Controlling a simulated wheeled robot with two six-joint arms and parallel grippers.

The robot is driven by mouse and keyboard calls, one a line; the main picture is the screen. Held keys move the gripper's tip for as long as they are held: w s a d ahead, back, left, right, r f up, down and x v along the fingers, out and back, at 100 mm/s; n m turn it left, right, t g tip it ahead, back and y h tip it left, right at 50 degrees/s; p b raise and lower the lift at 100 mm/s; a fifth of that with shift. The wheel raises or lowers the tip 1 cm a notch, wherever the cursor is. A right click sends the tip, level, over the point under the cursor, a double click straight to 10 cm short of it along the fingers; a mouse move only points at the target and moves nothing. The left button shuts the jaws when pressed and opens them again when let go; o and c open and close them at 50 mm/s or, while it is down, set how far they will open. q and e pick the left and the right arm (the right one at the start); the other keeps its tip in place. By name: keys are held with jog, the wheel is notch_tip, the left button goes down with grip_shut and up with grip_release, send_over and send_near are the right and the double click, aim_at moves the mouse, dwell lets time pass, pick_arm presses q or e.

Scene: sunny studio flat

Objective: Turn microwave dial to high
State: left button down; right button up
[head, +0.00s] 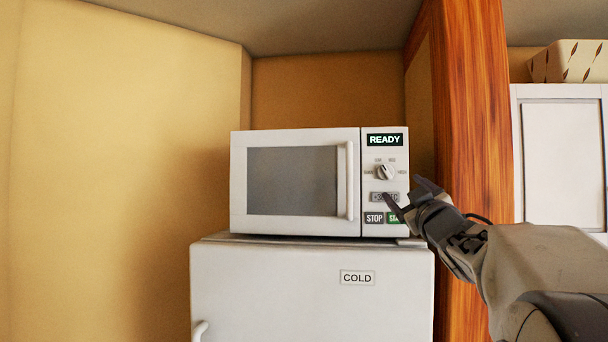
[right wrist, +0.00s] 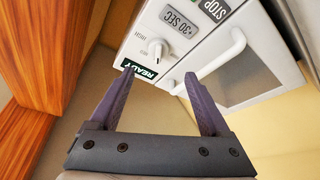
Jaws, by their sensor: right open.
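My right gripper (head: 403,188) is open and empty in front of the panel's lower right, one finger overlapping the +30 SEC button in the head view. My left gripper is out of view.
The microwave rests on a white fridge (head: 300,290) labelled COLD. A wooden post (head: 474,120) stands close on the right, beside my right arm. A white cabinet (head: 562,150) with a patterned box (head: 570,62) on top is further right. STOP (head: 374,218) and START buttons lie below the dial.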

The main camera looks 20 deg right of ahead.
aim_at(388, 174)
jog(key=p+x, duration=0.1)
jog(key=x, duration=0.2)
jog(key=p+x, duration=0.2)
jog(key=x, duration=0.1)
jog(key=p+x, duration=0.2)
jog(key=x, duration=0.1)
jog(key=shift+d+r, duration=0.1)
jog(key=shift+r, duration=0.2)
jog(key=shift+w+d, duration=0.15)
jog(key=shift+w, duration=0.4)
grip_shut()
